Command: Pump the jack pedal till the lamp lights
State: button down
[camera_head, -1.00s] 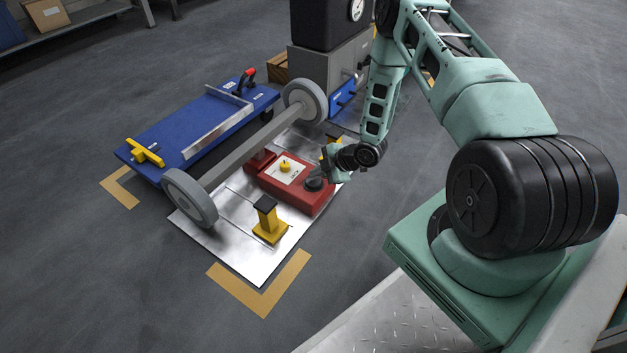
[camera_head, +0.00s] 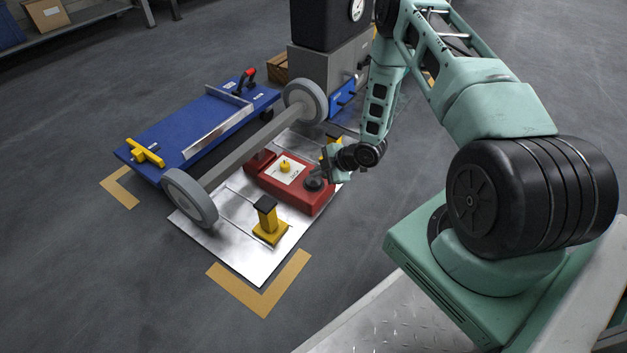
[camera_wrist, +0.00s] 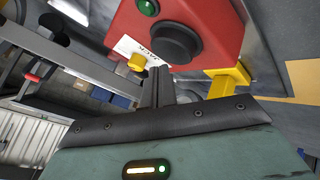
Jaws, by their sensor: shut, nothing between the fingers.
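The red jack (camera_head: 297,190) lies on a shiny metal plate (camera_head: 235,240). Its round black pedal (camera_head: 314,184) is at the near right end and shows large in the wrist view (camera_wrist: 175,42). My gripper (camera_head: 324,174) is right at the pedal in the head view. In the wrist view its shut fingers (camera_wrist: 158,86) hold nothing and point towards the pedal; I cannot tell whether they touch it. A green lamp (camera_wrist: 148,8) sits on the jack beyond the pedal; it looks dark green. A yellow knob (camera_head: 285,166) stands by a white label on the jack.
Yellow stands (camera_head: 268,222) with black tops flank the jack. A grey axle with wheels (camera_head: 188,197) spans above the plate, beside a blue cart (camera_head: 205,125). A grey cabinet (camera_head: 328,68) stands behind. Floor in front, past the orange corner marks (camera_head: 262,290), is clear.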

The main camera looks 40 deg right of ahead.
aim_at(314, 180)
jog(key=shift+f, duration=0.1)
jog(key=shift+f, duration=0.35)
jog(key=shift+f+b, duration=0.7)
jog(key=shift+f, duration=0.35)
dwell(1.1)
jog(key=shift+r, duration=0.1)
jog(key=shift+r+p, duration=1.25)
jog(key=shift+r, duration=0.15)
notch_tip(314, 180, up, 5)
jog(key=p, duration=0.4)
dwell(0.9)
